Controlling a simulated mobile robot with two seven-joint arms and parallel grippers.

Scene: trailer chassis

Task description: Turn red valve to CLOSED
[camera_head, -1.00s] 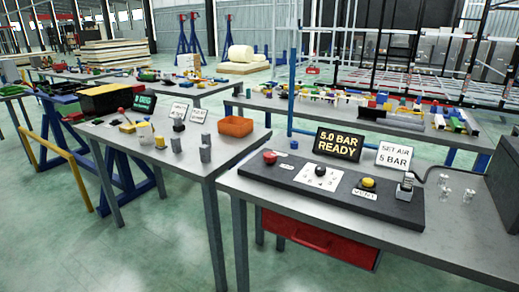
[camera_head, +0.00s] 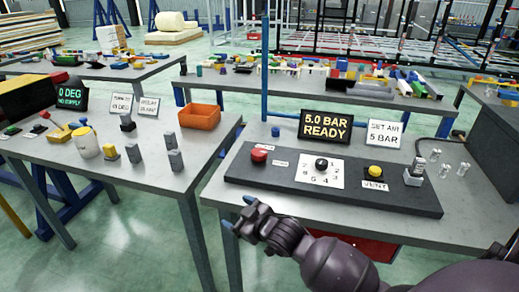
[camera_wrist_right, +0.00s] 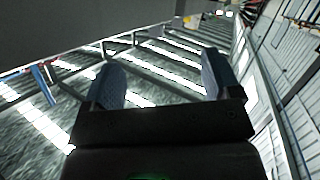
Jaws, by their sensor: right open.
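Two red parts are in the head view, and I cannot tell for certain which is the valve. A round red knob (camera_head: 259,155) sits at the left end of a dark panel (camera_head: 330,190) on the right table. A small red part (camera_head: 44,114) is at the left, near a display (camera_head: 70,95) reading 0 DEG. No CLOSED mark is legible. My right gripper (camera_head: 238,213) is open and empty, below and left of the panel, in front of the table edge. Its two spread fingers show in the right wrist view (camera_wrist_right: 160,85). My left gripper is out of view.
The panel also carries a numbered dial (camera_head: 321,164), a yellow button (camera_head: 375,169) and a grey fitting (camera_head: 414,176). A display (camera_head: 326,126) reads 5.0 BAR READY beside a SET AIR 5 BAR sign (camera_head: 384,134). An orange bin (camera_head: 199,116) stands on the left table.

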